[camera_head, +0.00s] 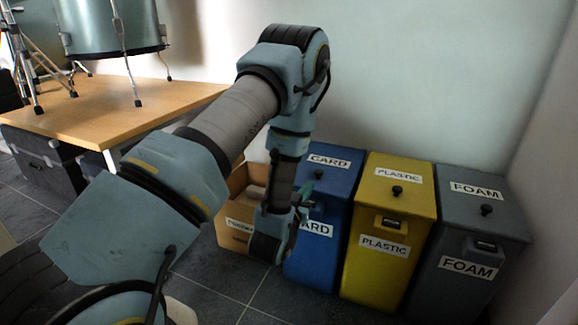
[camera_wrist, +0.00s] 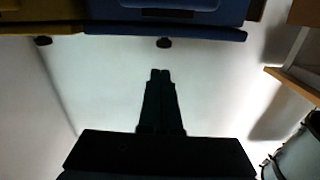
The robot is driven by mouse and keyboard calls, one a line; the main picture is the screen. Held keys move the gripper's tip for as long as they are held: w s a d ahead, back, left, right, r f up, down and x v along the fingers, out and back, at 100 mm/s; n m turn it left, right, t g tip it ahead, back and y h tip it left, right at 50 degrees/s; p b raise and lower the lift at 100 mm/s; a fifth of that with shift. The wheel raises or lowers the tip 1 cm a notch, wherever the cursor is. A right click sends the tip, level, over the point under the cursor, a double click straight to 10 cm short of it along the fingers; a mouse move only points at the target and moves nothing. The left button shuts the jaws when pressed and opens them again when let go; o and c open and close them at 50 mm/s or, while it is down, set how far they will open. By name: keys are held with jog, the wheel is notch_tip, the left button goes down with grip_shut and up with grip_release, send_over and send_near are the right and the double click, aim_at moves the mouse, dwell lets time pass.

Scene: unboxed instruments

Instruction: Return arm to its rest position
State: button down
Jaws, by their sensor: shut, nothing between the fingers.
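My arm reaches across the middle of the head view, bent at a high elbow, with its forearm hanging down in front of the blue bin. My gripper (camera_wrist: 160,75) shows as a dark shape in the wrist view, its two fingers side by side and closed, with nothing held. It points toward the pale wall. In the head view the gripper is mostly hidden by my wrist, close to the front of the blue CARD bin (camera_head: 318,255); whether they touch cannot be told.
A yellow PLASTIC bin (camera_head: 378,268) and a grey FOAM bin (camera_head: 453,290) stand right of the blue bin. An open cardboard box (camera_head: 233,215) is on its left. A wooden table (camera_head: 100,112) with a drum (camera_head: 110,28) is at left. Tiled floor is free in front.

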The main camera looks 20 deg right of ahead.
jog(key=w+a+r+n+g+y, duration=0.2)
jog(key=w+a+y, duration=0.2)
jog(key=a, duration=0.5)
jog(key=w+a+r+n+g+y, duration=0.25)
jog(key=w+a+y, duration=0.2)
jog(key=a, duration=0.35)
jog(key=s+a+r+n+g+y+p, duration=0.1)
jog(key=s+a+r+n+g+y, duration=0.2)
jog(key=s+a, duration=0.6)
jog(key=s+a+r+n+g+y, duration=0.1)
jog(key=s+a+r+g, duration=0.35)
jog(key=s+a, duration=0.4)
notch_tip(320, 180, up, 30)
jog(key=p, duration=3)
jog(key=shift+w+t, duration=0.3)
jog(key=shift+w, duration=0.1)
